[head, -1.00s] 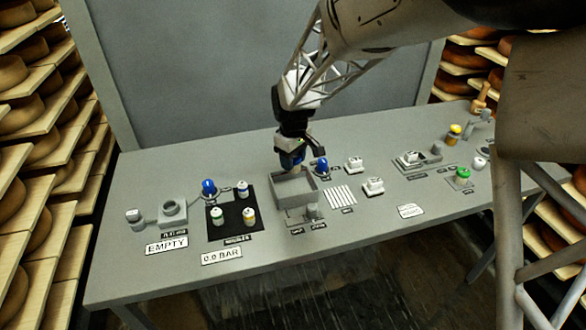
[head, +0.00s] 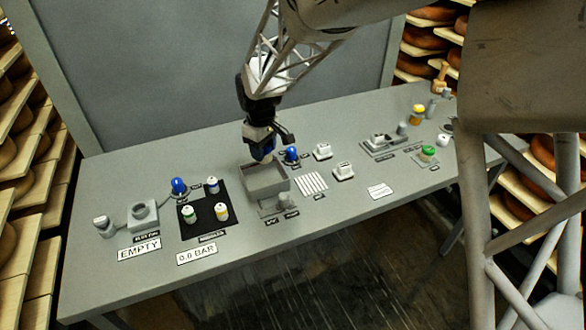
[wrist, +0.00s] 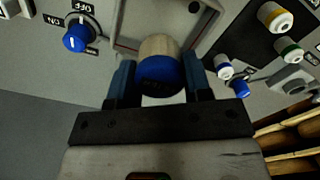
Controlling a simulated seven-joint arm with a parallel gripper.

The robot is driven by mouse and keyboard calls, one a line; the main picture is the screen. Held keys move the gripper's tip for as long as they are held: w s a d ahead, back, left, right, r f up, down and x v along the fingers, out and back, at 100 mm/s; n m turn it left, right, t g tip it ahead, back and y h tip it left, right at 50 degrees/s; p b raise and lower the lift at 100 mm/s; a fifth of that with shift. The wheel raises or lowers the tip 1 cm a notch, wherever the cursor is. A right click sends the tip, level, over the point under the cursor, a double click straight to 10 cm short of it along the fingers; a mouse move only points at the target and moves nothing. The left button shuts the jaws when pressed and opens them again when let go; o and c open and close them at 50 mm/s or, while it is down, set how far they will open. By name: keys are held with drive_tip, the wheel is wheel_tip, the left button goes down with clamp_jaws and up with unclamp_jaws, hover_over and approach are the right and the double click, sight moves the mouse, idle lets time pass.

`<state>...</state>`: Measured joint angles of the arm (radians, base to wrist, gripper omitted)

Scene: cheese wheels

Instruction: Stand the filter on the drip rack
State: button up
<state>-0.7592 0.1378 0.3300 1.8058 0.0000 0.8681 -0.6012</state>
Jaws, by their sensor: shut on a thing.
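My gripper (head: 263,152) is shut on a cylinder, taken to be the filter, over the back of an open grey basin in the head view. In the wrist view my gripper (wrist: 160,85) has its fingers on both sides of this filter (wrist: 160,65), which has a beige body and a blue end nearest the wrist. Its far end points toward the basin, and its height over the basin floor is hard to judge. A flat white slatted patch, likely the drip rack (head: 311,184), lies empty to the right of the basin.
The grey basin (head: 250,188) is close under my gripper. A blue knob (head: 291,154) stands right of it; it also shows in the wrist view (wrist: 78,38). A black mat (head: 206,222) with several capped bottles lies left. White blocks (head: 343,171) stand beyond the rack.

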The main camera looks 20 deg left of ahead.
drive_tip(key=shift+s+d+f+m, duration=0.75)
drive_tip(key=shift+s+d, duration=0.65)
drive_tip(key=shift+d, duration=2.15)
drive_tip(key=shift+s+d+f+m, duration=0.75)
drive_tip(key=shift+s+d, duration=0.6)
drive_tip(key=shift+d, duration=2.15)
drive_tip(key=shift+s+d+f+m, duration=0.75)
drive_tip(key=shift+s+d, duration=0.65)
drive_tip(key=shift+d, duration=2.15)
drive_tip(key=shift+w+a, duration=0.1)
hover_over(311, 183)
drive_tip(key=shift+s+f, duration=0.3)
drive_tip(key=shift+f, duration=0.45)
drive_tip(key=shift+w+f, duration=0.1)
drive_tip(key=shift+w, duration=0.2)
drive_tip(key=shift+f, duration=1.7)
drive_tip(key=shift+f, duration=0.15)
